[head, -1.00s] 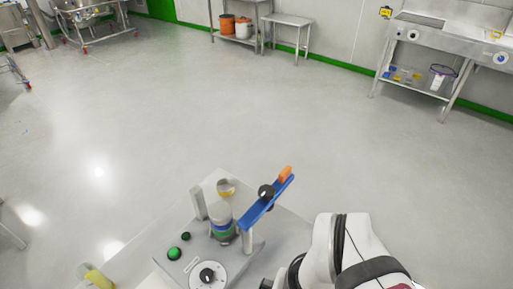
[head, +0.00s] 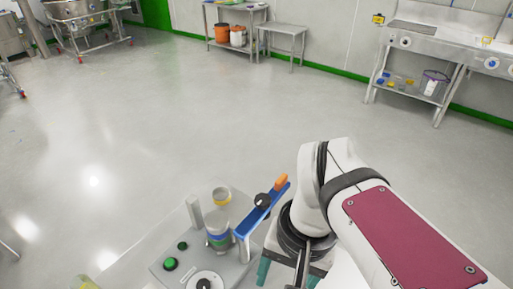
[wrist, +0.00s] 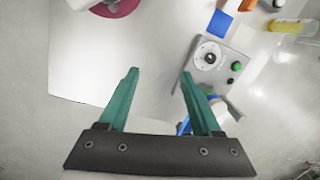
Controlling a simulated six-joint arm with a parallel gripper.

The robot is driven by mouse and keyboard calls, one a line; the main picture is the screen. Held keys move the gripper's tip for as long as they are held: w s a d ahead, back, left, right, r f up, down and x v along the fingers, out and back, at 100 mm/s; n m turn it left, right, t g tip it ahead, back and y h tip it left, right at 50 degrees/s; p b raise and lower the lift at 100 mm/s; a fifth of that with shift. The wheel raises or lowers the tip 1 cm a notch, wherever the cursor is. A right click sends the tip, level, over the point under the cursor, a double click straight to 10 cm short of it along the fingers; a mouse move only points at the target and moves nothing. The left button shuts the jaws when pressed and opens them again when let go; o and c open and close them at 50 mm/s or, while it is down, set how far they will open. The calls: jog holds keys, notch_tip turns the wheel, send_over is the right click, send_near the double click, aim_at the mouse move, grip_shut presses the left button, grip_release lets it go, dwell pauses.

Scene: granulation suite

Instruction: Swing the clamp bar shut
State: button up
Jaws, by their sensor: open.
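The blue clamp bar (head: 258,219) is pivoted on a grey post (head: 245,250) of the bench device. It carries a black knob and an orange end (head: 281,182). It points up and right, out to the side of the blue-and-green banded jar (head: 217,232). A second grey post (head: 195,213) stands left of the jar. My gripper (head: 288,277) is right of the clamp bar, fingers down, apart from it. In the wrist view my gripper (wrist: 159,76) has its teal fingers spread with nothing between them. Part of the blue bar (wrist: 183,126) shows there, partly hidden by the right finger.
The device has a dial (wrist: 208,56) and green buttons (wrist: 237,66). A blue square (wrist: 219,24) and a yellow tube (wrist: 293,27) lie on the table beyond. Bare tabletop shows beside the device.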

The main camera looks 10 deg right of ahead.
jog(key=shift+m+h, duration=0.5)
jog(key=w+d+r, duration=0.1)
jog(key=w+r, duration=0.1)
jog(key=w, duration=0.2)
jog(key=w+d+r, duration=0.1)
jog(key=w+r, duration=0.1)
jog(key=w, duration=0.3)
jog(key=w+d+r, duration=0.1)
jog(key=w+r, duration=0.1)
jog(key=w, duration=0.3)
jog(key=shift+r, duration=0.4)
jog(key=shift+c, duration=0.8)
jog(key=m, duration=0.2)
send_over(281, 178)
jog(key=shift+h, duration=0.3)
notch_tip(281, 178, down, 14)
jog(key=shift+f, duration=0.2)
grip_shut()
